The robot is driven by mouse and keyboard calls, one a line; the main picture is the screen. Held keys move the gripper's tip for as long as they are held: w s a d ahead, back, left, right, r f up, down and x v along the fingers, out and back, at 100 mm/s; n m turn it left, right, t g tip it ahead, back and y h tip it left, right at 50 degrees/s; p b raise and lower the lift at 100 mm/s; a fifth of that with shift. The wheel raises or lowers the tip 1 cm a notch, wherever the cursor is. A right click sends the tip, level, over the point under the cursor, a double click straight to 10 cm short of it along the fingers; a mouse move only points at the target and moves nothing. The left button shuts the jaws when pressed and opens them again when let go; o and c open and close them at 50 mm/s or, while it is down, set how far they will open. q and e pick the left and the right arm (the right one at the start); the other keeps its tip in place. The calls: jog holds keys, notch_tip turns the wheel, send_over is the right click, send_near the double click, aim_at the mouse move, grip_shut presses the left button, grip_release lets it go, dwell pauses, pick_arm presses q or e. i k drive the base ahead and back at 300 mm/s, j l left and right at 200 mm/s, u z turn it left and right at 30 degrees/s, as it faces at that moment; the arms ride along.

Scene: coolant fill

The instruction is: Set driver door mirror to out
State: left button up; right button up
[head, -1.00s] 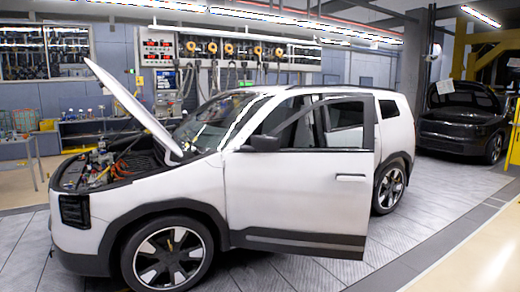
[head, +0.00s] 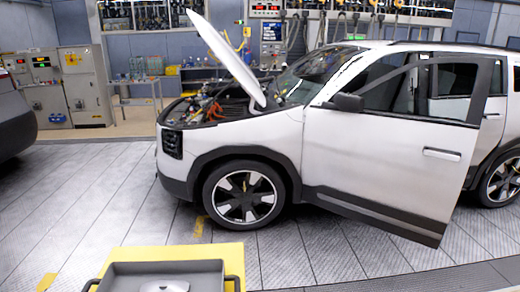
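The driver door mirror (head: 345,102) is a dark housing on the front upper corner of the driver door (head: 392,160), just below the window. It appears to stick out from the door, but its exact fold position is hard to tell at this distance. The door is white with a dark lower trim and stands open from the white car (head: 285,131), its rear edge swung toward me. Neither of my grippers shows in the head view.
The car's hood (head: 226,55) is raised. A yellow cart with a grey tray (head: 205,268) stands at the bottom, nearest me. A dark car (head: 14,115) is at the left edge. Grey cabinets (head: 60,92) stand behind. Tiled floor between the cart and car is clear.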

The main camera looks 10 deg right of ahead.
aim_at(349, 103)
jog(key=i+l, duration=0.1)
jog(key=l, duration=0.85)
jog(key=i+l, duration=0.15)
jog(key=l, duration=0.3)
jog(key=i+l, duration=0.1)
jog(key=l, duration=0.4)
jog(key=i+l, duration=0.2)
jog(key=i, duration=0.35)
jog(key=i+l+z, duration=0.1)
jog(key=i+l, duration=0.15)
jog(key=i, duration=0.25)
jog(key=i+l, duration=0.2)
jog(key=i, duration=0.35)
